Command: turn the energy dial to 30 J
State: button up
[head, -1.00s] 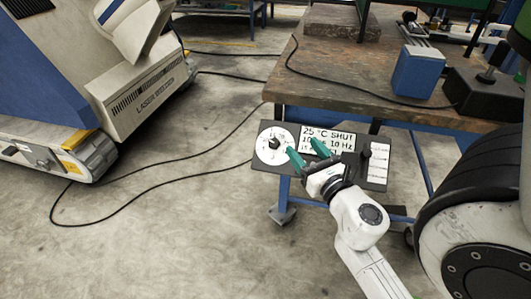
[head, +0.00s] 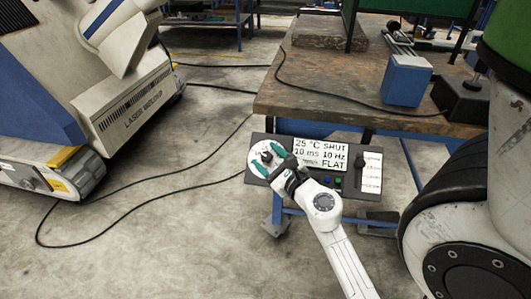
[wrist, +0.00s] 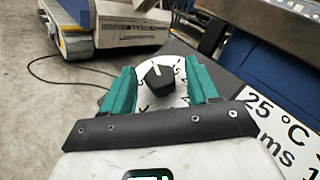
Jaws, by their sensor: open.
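The energy dial is a round white scale plate (head: 256,145) with a black knob (wrist: 159,79) at its middle, at the left end of a dark control panel (head: 350,147). In the wrist view the knob's white pointer line points up and slightly left; the scale marks are too small to read. My gripper (head: 268,158) is open, its green fingers over the dial. In the wrist view the fingers (wrist: 160,84) stand left and right of the knob with gaps visible. The display (head: 320,152) reads 25 °C, SHUT, 10 ms, 10 Hz, FLAT; its lower left is hidden by my gripper.
A slider (head: 361,160) with a white label strip stands at the panel's right, and small buttons (head: 337,181) sit below the display. The workbench (head: 300,85) rises behind the panel. A laser welder (head: 120,110) stands at left; a black cable (head: 150,188) crosses the open floor.

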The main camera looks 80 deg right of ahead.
jog(key=shift+w+d, duration=0.45)
jog(key=shift+w, duration=0.05)
jog(key=shift+c, duration=0.2)
jog(key=c, duration=0.9)
